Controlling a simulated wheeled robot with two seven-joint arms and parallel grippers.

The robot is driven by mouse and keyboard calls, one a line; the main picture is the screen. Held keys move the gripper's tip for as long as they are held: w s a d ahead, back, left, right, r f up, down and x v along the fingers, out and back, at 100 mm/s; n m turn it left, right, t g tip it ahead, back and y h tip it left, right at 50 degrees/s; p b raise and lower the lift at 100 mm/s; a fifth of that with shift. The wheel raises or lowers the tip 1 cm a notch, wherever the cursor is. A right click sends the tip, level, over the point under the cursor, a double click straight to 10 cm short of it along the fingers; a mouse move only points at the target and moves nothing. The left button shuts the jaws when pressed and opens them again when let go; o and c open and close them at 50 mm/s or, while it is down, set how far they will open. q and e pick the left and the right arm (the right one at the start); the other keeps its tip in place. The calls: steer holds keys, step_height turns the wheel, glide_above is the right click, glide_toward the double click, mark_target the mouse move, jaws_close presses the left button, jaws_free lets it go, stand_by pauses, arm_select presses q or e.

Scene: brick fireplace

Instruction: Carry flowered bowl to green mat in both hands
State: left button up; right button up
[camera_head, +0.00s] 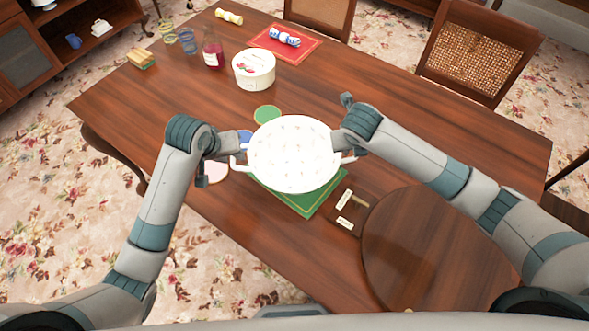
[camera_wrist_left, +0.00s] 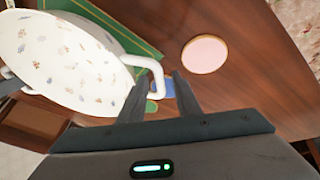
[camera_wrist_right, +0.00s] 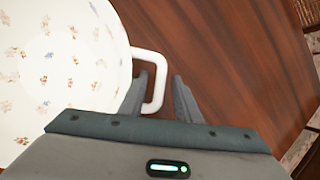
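The flowered bowl (camera_head: 293,153), white with small flowers and two side handles, is over the green mat (camera_head: 305,205); I cannot tell whether it touches it. The mat also shows beyond the bowl in the left wrist view (camera_wrist_left: 130,38). My left gripper (camera_head: 240,152) is at the left handle (camera_wrist_left: 158,80), its fingers apart on either side of the bar. My right gripper (camera_head: 347,149) is at the right handle (camera_wrist_right: 160,82), its fingers likewise apart around the bar with gaps showing. The bowl looks about level and hides much of the mat.
A pink coaster (camera_wrist_left: 205,54), a green coaster (camera_head: 267,114) and a blue coaster (camera_head: 245,137) lie near the bowl. Small labelled pieces (camera_head: 345,199) lie right of the mat, beside a round wooden board (camera_head: 430,250). A white round box (camera_head: 254,69) and a bottle (camera_head: 212,50) stand farther back.

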arm_select(q)
steer(key=v, duration=0.6)
steer(key=shift+a, duration=0.1)
arm_select(e)
steer(key=v, duration=1.2)
arm_select(q)
steer(key=shift+s, duration=0.15)
arm_select(e)
steer(key=shift+s+f, duration=0.1)
stand_by(0.5)
